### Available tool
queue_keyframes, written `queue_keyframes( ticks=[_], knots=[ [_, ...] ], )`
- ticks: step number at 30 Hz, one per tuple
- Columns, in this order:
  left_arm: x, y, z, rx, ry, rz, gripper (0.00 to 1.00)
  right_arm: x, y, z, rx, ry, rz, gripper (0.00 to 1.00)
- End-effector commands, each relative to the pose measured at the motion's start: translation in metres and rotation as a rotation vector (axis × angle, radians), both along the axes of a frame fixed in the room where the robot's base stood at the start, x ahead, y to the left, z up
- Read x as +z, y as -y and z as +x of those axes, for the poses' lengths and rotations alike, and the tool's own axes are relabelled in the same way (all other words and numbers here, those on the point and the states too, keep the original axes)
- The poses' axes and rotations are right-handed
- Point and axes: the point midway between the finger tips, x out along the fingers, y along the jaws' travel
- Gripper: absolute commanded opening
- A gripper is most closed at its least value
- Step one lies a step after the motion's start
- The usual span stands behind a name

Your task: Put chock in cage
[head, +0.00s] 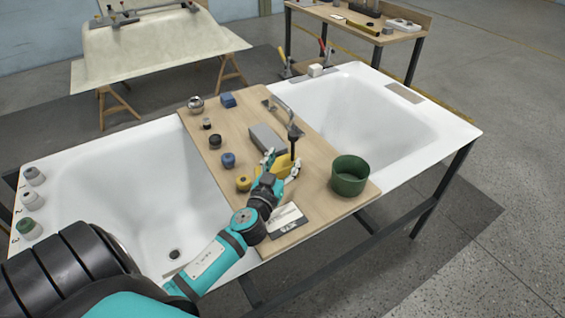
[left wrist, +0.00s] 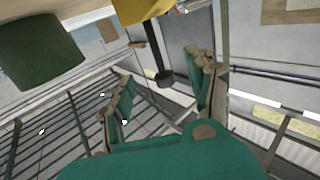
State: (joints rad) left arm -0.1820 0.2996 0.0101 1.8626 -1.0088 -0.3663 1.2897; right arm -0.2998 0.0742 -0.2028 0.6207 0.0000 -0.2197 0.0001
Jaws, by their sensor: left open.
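My left gripper (head: 281,165) is open over the front part of the wooden board; its fingers also show in the left wrist view (left wrist: 163,92). A yellow piece (head: 284,162) lies right at the fingers, partly hidden by them; a yellow shape (left wrist: 145,8) shows at the top of the left wrist view, beyond the fingers. I cannot tell whether the fingers touch it. I cannot tell for sure which thing is the chock, and nothing in view is clearly a cage. A green round open container (head: 350,176) stands on the board to the right of the gripper.
The board (head: 318,152) bridges two white tubs. Several small caps stand on the left tub's rim.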

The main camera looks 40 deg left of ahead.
Motion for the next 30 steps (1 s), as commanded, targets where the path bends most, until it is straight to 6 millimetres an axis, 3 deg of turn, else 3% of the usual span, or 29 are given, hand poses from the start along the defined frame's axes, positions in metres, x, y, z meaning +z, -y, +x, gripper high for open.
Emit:
queue_keyframes(
  ticks=[3, 8, 15, 18, 27, 30],
  knots=[
    [0.002, -0.005, 0.017, 0.0, 0.001, 0.001, 0.57, 0.005, 0.001, 0.0, 0.0, 0.0, -0.002, 0.0],
    [0.001, -0.007, 0.025, -0.001, -0.001, 0.002, 0.57, 0.007, 0.004, 0.0, 0.001, 0.0, -0.004, 0.0],
    [0.016, -0.015, 0.056, 0.0, 0.001, 0.004, 0.57, 0.027, 0.007, 0.0, -0.002, 0.0, -0.008, 0.0],
    [0.01, -0.017, 0.068, 0.0, -0.001, 0.002, 0.57, 0.026, 0.008, 0.0, -0.002, 0.0, -0.01, 0.0],
    [0.009, -0.019, 0.074, -0.001, -0.001, 0.001, 0.57, 0.026, 0.008, 0.0, -0.002, 0.0, -0.01, 0.0],
    [0.009, -0.019, 0.074, -0.001, -0.001, 0.001, 0.46, 0.026, 0.008, 0.0, -0.002, 0.0, -0.009, 0.0]
  ],
)
